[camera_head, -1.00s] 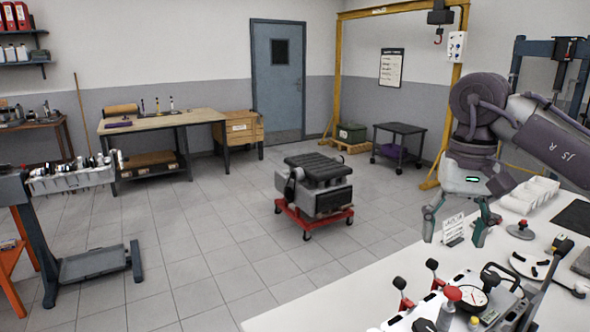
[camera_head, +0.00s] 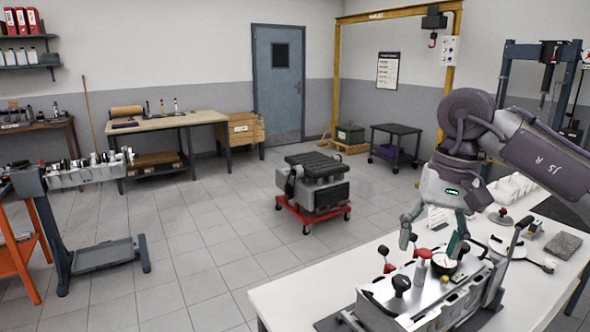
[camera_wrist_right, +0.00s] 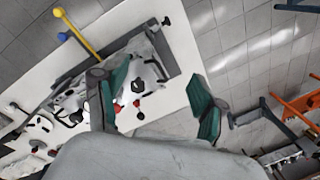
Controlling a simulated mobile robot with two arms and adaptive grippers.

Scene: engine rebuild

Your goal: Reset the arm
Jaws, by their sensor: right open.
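My right arm comes in from the right in the head view. Its gripper (camera_head: 431,241) is open and empty, pointing down above the white table, beside and over the far side of a grey metal fixture (camera_head: 408,290) with red and black knobs and a dial gauge. In the right wrist view, the two teal fingers of the gripper (camera_wrist_right: 157,108) are spread apart with nothing between them. The fixture (camera_wrist_right: 146,62) shows there behind the fingers, partly hidden by the left one. My left gripper is not seen in the head view.
The white table (camera_head: 300,290) has bare room left of the fixture. A grey block (camera_head: 563,246) and small tools lie to its right. On the floor, an engine sits on a red wheeled dolly (camera_head: 312,215). A wooden workbench (camera_head: 170,122) stands at the back left.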

